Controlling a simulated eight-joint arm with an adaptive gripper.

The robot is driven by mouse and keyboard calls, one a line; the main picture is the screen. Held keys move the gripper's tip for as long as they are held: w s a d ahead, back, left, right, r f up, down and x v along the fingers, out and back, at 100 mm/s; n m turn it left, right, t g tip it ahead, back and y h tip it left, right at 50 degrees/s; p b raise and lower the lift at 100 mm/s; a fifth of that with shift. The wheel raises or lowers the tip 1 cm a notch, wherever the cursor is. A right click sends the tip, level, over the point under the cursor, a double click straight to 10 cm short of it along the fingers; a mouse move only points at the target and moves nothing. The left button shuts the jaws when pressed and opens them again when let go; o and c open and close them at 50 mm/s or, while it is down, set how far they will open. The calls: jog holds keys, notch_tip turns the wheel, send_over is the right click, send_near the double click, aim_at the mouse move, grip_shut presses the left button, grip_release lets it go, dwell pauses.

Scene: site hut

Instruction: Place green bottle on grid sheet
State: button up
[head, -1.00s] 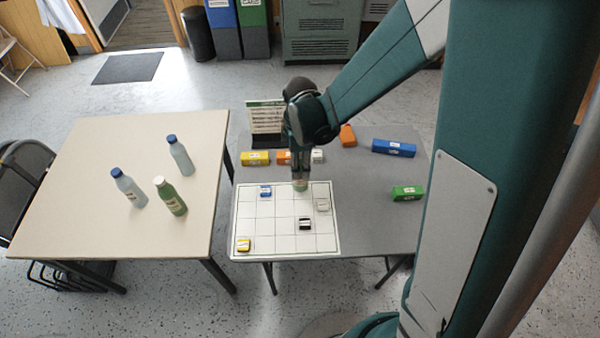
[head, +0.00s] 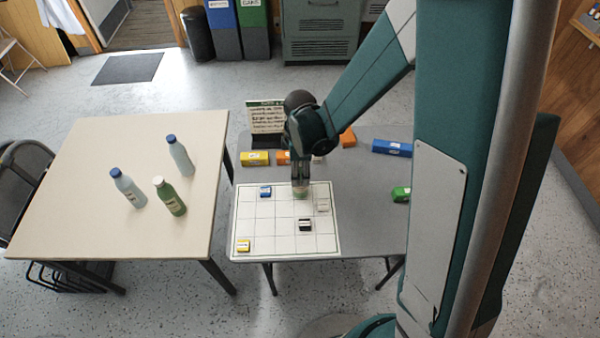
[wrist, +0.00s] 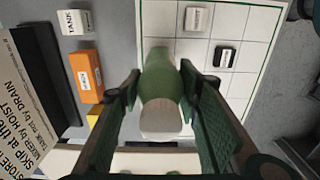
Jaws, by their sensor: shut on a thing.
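My gripper (head: 301,182) points down over the back part of the white grid sheet (head: 265,224) on the grey table. In the wrist view, my gripper (wrist: 163,100) is shut on a green bottle (wrist: 167,80) with a pale cap, one jaw on either side. In the head view only a small pale green part of that bottle (head: 301,194) shows below the jaws. I cannot tell whether its base touches the sheet. Another green bottle (head: 171,198) with a cream cap stands upright on the cream table.
Two blue-capped bottles (head: 128,189) (head: 181,157) stand on the cream table (head: 100,235).

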jog(key=shift+f, duration=0.15)
jog(key=o, duration=0.8)
jog(key=shift+r+p, duration=0.75)
jog(key=shift+r, duration=5.4)
